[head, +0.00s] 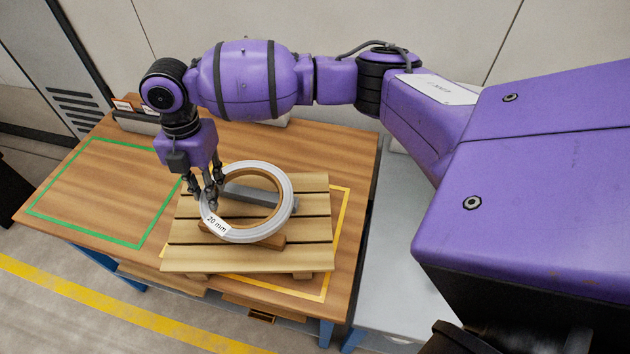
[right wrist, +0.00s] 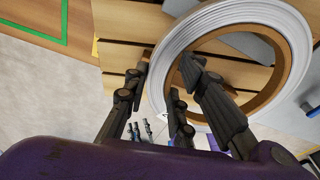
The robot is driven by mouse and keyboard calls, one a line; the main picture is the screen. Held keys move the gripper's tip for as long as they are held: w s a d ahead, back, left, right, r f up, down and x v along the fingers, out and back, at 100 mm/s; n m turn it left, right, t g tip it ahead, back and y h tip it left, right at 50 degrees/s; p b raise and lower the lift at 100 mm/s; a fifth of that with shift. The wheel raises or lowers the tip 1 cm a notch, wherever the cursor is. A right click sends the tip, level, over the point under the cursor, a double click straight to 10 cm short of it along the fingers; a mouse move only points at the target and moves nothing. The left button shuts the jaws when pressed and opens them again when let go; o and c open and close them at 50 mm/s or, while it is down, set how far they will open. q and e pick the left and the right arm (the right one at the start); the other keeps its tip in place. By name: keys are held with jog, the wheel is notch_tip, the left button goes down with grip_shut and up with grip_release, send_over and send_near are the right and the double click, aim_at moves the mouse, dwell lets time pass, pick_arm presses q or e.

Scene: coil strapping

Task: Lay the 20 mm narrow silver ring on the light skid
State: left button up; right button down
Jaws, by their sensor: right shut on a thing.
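The silver ring (head: 287,205) has a "20 mm" label on its near-left side and a brown inner face. It lies flat or nearly flat over the light skid (head: 312,230), a slatted pale-wood platform. My right gripper (head: 212,198) is shut on the left part of the ring's band. In the right wrist view the fingers straddle the ring (right wrist: 232,14), with skid slats (right wrist: 120,22) behind. I cannot tell whether the ring touches the supports under it. My left gripper is not in view.
A grey bar (head: 245,193) and a brown wooden block (head: 270,241) show on the skid under the ring. The skid stands within a yellow outline (head: 345,215) on the wooden table (head: 340,160). A green outlined area (head: 90,190) at the left is empty.

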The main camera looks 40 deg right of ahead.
jog(key=shift+w+a+f, duration=0.2)
jog(key=shift+w+f, duration=0.05)
jog(key=shift+w, duration=0.15)
notch_tip(320, 180, down, 2)
jog(key=shift+f, duration=0.45)
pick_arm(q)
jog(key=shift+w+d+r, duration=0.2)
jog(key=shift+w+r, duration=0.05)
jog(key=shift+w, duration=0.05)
pick_arm(e)
jog(key=shift+f, duration=0.1)
jog(key=shift+s+f, duration=0.1)
jog(key=shift+f, duration=0.15)
jog(key=c, duration=1.5)
grip_release()
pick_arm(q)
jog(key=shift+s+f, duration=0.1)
pick_arm(e)
jog(key=shift+o, duration=0.2)
jog(key=shift+r, duration=0.1)
